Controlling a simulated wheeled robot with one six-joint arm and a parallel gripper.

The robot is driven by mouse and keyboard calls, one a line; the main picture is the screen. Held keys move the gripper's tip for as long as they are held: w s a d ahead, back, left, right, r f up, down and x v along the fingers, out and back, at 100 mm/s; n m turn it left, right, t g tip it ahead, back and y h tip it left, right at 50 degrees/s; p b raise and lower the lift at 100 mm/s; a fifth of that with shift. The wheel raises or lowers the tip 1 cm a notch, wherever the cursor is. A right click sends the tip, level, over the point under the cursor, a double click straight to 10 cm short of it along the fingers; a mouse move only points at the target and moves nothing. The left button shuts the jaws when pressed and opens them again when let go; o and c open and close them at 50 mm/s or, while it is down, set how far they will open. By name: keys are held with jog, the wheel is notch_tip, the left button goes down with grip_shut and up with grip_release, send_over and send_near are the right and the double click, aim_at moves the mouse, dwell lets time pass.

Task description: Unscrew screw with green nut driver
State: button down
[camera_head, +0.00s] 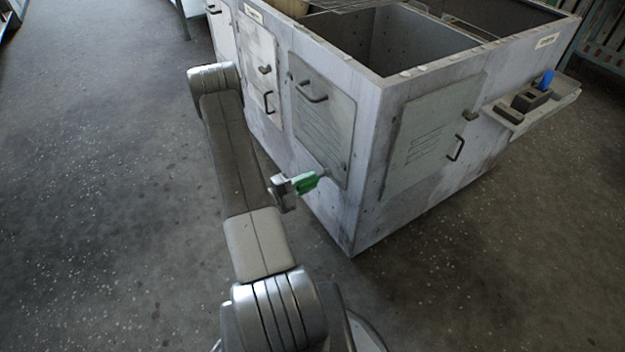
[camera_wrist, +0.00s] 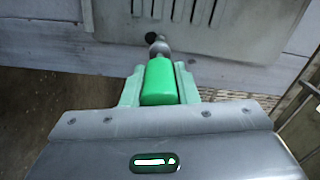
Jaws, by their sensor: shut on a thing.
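My gripper (camera_head: 292,188) is shut on the green nut driver (camera_head: 306,182) and points it at the lower part of a vented panel (camera_head: 322,120) on the grey housing. In the wrist view the green handle of the nut driver (camera_wrist: 159,84) lies between the two fingers of my gripper (camera_wrist: 160,88). Its metal shaft points toward the panel, with its tip at or close to a dark round spot (camera_wrist: 152,37) at the panel's lower edge. I cannot tell whether the tip touches it. The screw itself is not clearly visible.
The grey housing (camera_head: 368,200) has an open top and other panels with handles. A side tray (camera_head: 555,98) on its right holds a blue-handled item (camera_head: 545,80) and dark blocks (camera_head: 528,98). Open speckled floor lies to the left and in front.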

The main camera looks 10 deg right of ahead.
jog(key=v, duration=0.8)
jog(key=shift+a, duration=0.15)
